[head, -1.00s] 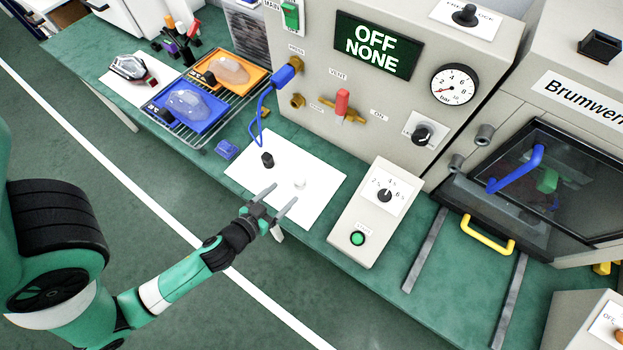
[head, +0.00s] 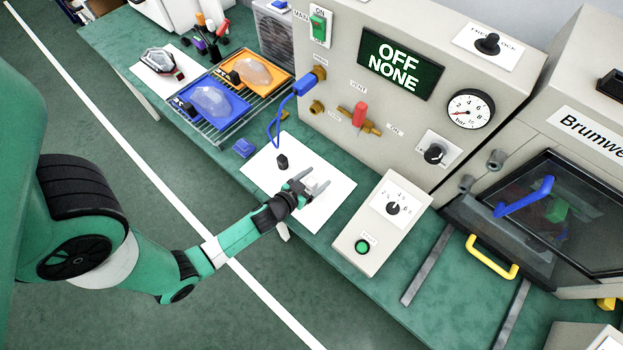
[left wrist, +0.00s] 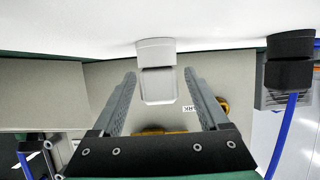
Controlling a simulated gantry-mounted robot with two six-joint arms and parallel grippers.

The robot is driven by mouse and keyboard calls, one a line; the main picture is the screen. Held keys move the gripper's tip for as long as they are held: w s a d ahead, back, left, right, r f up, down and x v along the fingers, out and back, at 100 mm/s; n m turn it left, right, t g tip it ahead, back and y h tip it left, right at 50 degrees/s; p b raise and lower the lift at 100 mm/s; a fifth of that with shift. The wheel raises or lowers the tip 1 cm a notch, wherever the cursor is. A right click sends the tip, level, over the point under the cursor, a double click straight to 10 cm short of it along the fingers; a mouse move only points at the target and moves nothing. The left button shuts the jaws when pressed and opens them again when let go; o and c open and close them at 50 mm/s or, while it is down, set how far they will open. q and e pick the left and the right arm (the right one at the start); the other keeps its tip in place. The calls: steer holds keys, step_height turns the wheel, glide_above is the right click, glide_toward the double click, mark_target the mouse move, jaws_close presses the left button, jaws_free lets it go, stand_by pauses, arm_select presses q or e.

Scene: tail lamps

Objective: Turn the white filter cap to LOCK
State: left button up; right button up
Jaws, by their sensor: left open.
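The white cap (left wrist: 157,71) stands on the white sheet, between the open fingers of my left gripper (left wrist: 159,77) in the left wrist view. The picture there is upside down. The cap has a wider foot and a narrower block above it. A gap shows on each side, so the fingers do not visibly grip it. In the head view my left gripper (head: 317,178) is over the white sheet (head: 322,213); the cap can hardly be told from sheet and fingers there. No LOCK mark can be read on the cap. My right gripper is not in view.
A black cap (head: 282,161) with a blue hose stands on the sheet to the left of my gripper. A grey control box (head: 381,226) stands to the right. Behind is the panel with the OFF NONE display (head: 401,63). A rack (head: 230,118) holds blue and orange trays.

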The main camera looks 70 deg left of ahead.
arm_select(q)
steer(key=shift+w+a+f, duration=0.3)
steer(key=shift+w, duration=0.05)
jaws_close()
steer(key=shift+r+p, duration=0.45)
steer(key=shift+r, duration=0.1)
step_height(320, 180, up, 3)
steer(key=shift+p, duration=1.2)
steer(key=a+r+p+v, duration=0.1)
steer(key=r+p+v, duration=0.1)
steer(key=v, duration=1.4)
steer(key=shift+a+r, duration=0.2)
steer(key=shift+r, duration=0.25)
